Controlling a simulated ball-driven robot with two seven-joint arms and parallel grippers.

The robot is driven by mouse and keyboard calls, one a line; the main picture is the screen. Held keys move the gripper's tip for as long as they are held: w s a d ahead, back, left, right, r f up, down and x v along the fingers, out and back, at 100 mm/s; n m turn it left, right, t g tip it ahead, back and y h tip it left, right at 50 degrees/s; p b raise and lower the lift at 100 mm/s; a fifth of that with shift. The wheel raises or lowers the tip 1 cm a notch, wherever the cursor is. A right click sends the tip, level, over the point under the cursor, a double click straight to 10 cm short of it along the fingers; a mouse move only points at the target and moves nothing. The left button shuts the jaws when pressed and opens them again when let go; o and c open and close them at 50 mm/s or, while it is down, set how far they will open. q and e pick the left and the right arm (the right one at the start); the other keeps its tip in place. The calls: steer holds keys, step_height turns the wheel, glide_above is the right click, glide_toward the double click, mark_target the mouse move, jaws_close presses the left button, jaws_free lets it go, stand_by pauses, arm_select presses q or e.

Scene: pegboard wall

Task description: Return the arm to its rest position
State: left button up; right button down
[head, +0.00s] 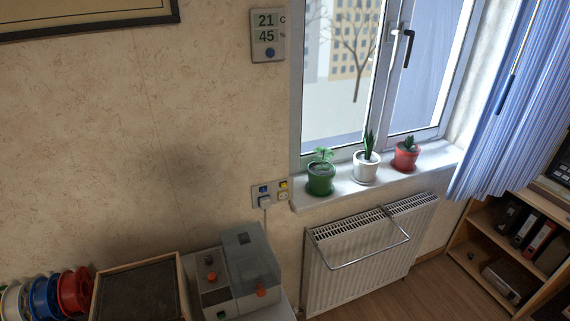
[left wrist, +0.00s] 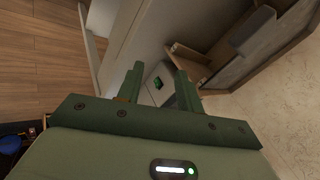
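My left gripper (left wrist: 160,70) shows in the left wrist view as two green fingers standing apart with a clear gap between them. Nothing is held in the gap. Beyond the fingers is a pale grey surface with a small dark part with green on it (left wrist: 158,84); I cannot tell what it is. Neither of my arms shows in the head view, and my right gripper is in no view.
In the head view, a machine with a clear cover (head: 247,262), a dark-topped wooden tray (head: 140,292) and spools (head: 73,290) are at the lower left. Potted plants (head: 320,178) stand on the sill (head: 345,189) above a radiator (head: 365,262). A shelf (head: 480,262) is at right.

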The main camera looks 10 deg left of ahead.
arm_select(q)
steer(key=s+d+f+n+g+h+b, duration=0.1)
steer(key=s+f, duration=0.3)
steer(key=f, duration=0.8)
steer(key=s+d+f+g+h+b, duration=0.15)
steer(key=s+f, duration=0.25)
steer(key=f, duration=0.7)
steer(key=s+f+n+g+b, duration=0.2)
steer(key=s+f, duration=1)
steer(key=s, duration=0.4)
steer(key=shift+s+f+n+h, duration=0.35)
steer(key=shift+s+f+n, duration=0.05)
steer(key=shift+a+g, duration=0.1)
steer(key=shift+g, duration=0.15)
